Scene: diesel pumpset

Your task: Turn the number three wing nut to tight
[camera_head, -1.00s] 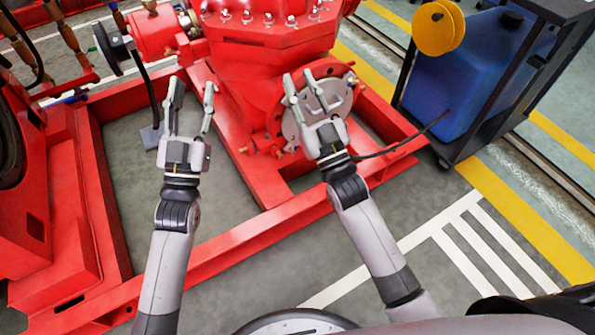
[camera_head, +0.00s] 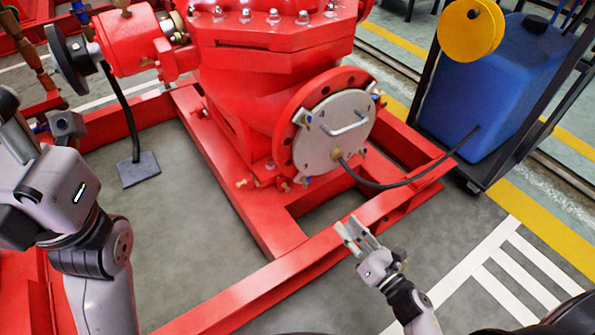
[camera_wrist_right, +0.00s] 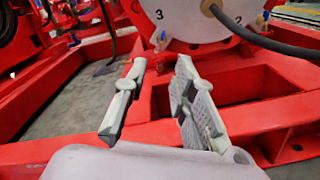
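A round grey cover plate (camera_head: 335,140) with a bar handle sits on the red flange of the pump, with small wing nuts around its rim. In the right wrist view a "3" is printed at the plate's lower left. The number three wing nut (camera_head: 301,180) is small at that lower-left rim in the head view; its angle is unclear. My right gripper (camera_head: 350,225) is low in front of the red frame, below and apart from the plate. Its fingers (camera_wrist_right: 162,63) are spread and empty.
A dark hose (camera_head: 400,186) runs from the plate to a blue tank (camera_head: 485,90) on a black cart at the right. The red base frame (camera_head: 285,268) crosses in front of the pump. A grey pedal-like plate (camera_head: 139,169) stands on the floor inside the frame.

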